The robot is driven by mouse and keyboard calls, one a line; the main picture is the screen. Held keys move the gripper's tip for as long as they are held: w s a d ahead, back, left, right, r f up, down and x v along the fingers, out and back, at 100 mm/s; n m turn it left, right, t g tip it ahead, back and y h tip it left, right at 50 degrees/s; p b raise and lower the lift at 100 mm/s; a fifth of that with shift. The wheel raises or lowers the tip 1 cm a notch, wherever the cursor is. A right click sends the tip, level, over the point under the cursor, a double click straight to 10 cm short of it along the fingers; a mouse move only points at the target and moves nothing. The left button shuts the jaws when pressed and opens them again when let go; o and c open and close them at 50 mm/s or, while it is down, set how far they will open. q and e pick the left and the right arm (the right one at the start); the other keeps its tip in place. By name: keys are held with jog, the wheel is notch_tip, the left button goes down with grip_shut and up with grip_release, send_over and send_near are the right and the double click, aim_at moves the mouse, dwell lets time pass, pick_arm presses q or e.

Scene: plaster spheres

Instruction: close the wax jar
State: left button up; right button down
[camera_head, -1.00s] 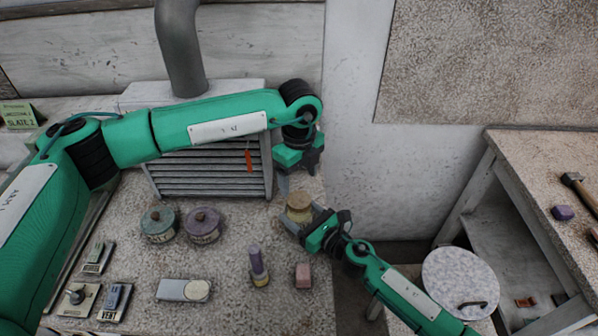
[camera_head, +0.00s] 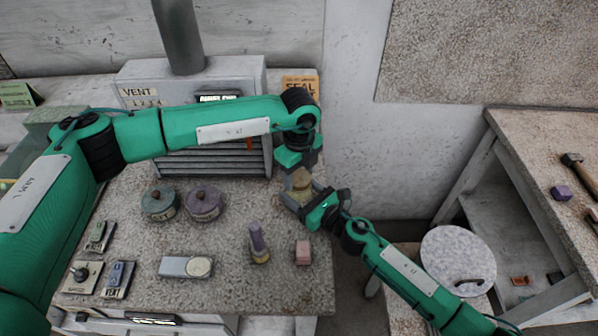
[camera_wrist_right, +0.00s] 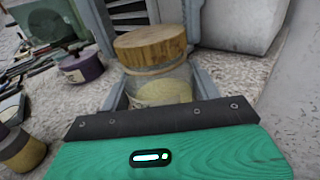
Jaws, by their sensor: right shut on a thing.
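The wax jar (camera_head: 299,188) is a clear glass jar with pale yellow contents and a round wooden lid. It stands upright near the right edge of the bench. In the right wrist view the jar (camera_wrist_right: 160,88) sits between my right gripper's fingers (camera_wrist_right: 160,92), which are shut on the glass. The wooden lid (camera_wrist_right: 150,45) rests on top, with a paler band beneath it. My left gripper (camera_head: 299,168) points down over the jar, its fingers apart on either side of the lid. Whether they touch the lid is unclear. My right gripper (camera_head: 308,203) comes in from the lower right.
Green (camera_head: 158,204) and purple (camera_head: 204,204) lidded pots stand left of the jar. A louvred vent box (camera_head: 215,163) stands behind.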

pick_arm(q)
jog(key=shift+c, duration=1.3)
jog(key=m, duration=0.4)
jog(key=shift+m, duration=0.4)
jog(key=m, duration=0.4)
jog(key=shift+m, duration=0.3)
jog(key=m, duration=0.7)
jog(key=shift+m, duration=0.4)
jog(key=m, duration=1.6)
jog(key=shift+m, duration=0.4)
jog(key=m, duration=0.6)
jog(key=shift+f, duration=0.1)
jog(key=m, duration=1.3)
jog(key=shift+m, duration=0.3)
jog(key=o, duration=1.2)
jog(key=shift+c, duration=0.2)
